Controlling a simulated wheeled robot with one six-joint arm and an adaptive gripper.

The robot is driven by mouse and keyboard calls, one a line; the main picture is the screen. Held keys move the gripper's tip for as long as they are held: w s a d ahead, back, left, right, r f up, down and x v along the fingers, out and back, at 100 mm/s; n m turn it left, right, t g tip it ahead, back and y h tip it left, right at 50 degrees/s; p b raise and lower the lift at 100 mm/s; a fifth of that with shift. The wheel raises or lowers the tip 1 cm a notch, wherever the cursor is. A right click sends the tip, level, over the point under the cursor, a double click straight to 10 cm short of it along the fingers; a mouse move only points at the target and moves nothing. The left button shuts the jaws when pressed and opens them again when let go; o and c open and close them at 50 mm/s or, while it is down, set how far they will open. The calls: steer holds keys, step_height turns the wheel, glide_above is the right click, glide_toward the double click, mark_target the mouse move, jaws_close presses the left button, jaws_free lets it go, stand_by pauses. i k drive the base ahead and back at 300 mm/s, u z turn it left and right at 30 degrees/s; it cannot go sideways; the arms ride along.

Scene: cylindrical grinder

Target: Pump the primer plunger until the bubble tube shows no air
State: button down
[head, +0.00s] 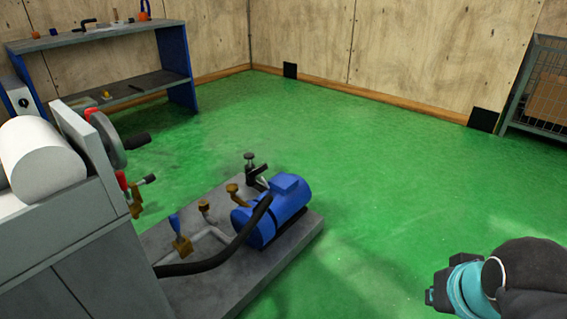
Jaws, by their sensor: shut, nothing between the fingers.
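A blue motor-like pump unit (285,208) sits on a grey slab (290,249) on the floor, mid-view. Behind it stands an upright fitting with a dark round knob (249,156), which may be the primer plunger; a black lever-like part is beside it. I cannot tell how far the knob is pushed in. I cannot make out the bubble tube or any air in it. Part of my arm shows at the bottom right, apart from the pump; my gripper's fingers are not visible.
Brass fittings (204,205), a blue-handled valve (181,238) and a black hose (215,259) are on the slab. The grinder (90,262) stands at left, a workbench (95,36) behind it. A wire cage (540,90) is far right. Green floor right of the slab is clear.

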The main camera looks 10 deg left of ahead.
mark_target(249, 156)
steer(key=z, duration=0.35)
steer(key=i, duration=1.65)
steer(key=u, duration=1.2)
steer(key=i, duration=0.9)
steer(key=u, duration=0.9)
